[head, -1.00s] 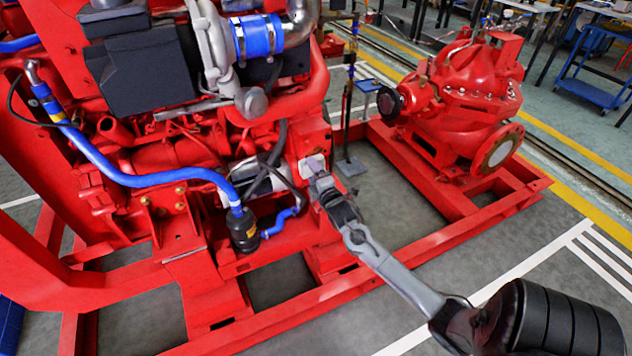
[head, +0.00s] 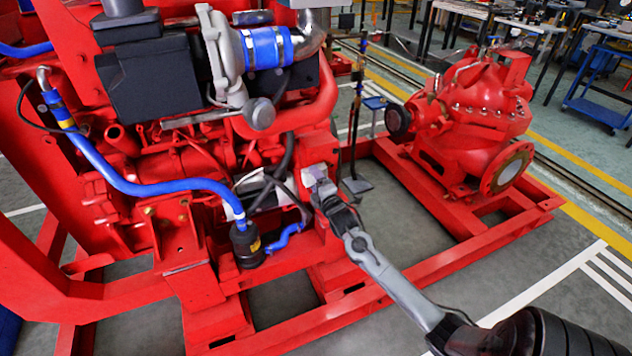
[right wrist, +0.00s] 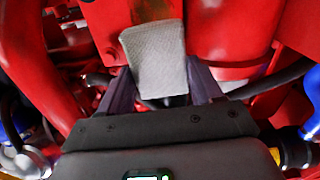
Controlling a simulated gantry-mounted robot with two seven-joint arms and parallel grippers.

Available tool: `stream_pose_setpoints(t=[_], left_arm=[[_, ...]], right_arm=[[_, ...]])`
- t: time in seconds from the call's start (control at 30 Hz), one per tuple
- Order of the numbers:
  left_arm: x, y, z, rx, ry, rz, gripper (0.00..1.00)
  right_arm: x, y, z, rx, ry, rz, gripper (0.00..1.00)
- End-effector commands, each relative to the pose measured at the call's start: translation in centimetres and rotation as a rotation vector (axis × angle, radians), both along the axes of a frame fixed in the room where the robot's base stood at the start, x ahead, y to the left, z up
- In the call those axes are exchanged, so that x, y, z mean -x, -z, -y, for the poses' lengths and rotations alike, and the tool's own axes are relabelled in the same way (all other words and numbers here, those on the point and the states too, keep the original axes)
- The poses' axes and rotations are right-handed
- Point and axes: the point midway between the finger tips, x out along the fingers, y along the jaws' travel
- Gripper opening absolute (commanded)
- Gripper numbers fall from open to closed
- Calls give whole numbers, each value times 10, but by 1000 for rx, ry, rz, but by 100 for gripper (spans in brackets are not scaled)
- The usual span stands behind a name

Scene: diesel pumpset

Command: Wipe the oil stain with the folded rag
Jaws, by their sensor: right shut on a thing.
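My right gripper (head: 325,190) reaches in from the lower right and is shut on the folded rag (head: 316,174), a small pale grey cloth. In the right wrist view, the rag (right wrist: 153,55) stands out between the two dark fingers (right wrist: 158,92). Its far edge is against or very close to a red painted face of the engine frame. A brownish-dark oil stain (right wrist: 150,10) shows on that red face just beyond the rag's far edge. The rag may cover part of it. In the head view the stain cannot be made out. My left gripper is not in view.
The red diesel engine (head: 180,160) with a blue hose (head: 150,188) and black filter (head: 246,245) is left of the gripper. A red pump (head: 480,110) stands on the right of the red base frame (head: 480,228). Grey floor is open at lower right.

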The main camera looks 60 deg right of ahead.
Motion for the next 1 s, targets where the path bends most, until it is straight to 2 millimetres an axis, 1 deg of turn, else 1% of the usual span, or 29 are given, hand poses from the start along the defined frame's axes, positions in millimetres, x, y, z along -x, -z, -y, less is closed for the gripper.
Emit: stream_pose_setpoints(t=[1.0], left_arm=[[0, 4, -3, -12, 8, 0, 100]], right_arm=[[-14, 0, 9, 0, -1, 0, 41]])
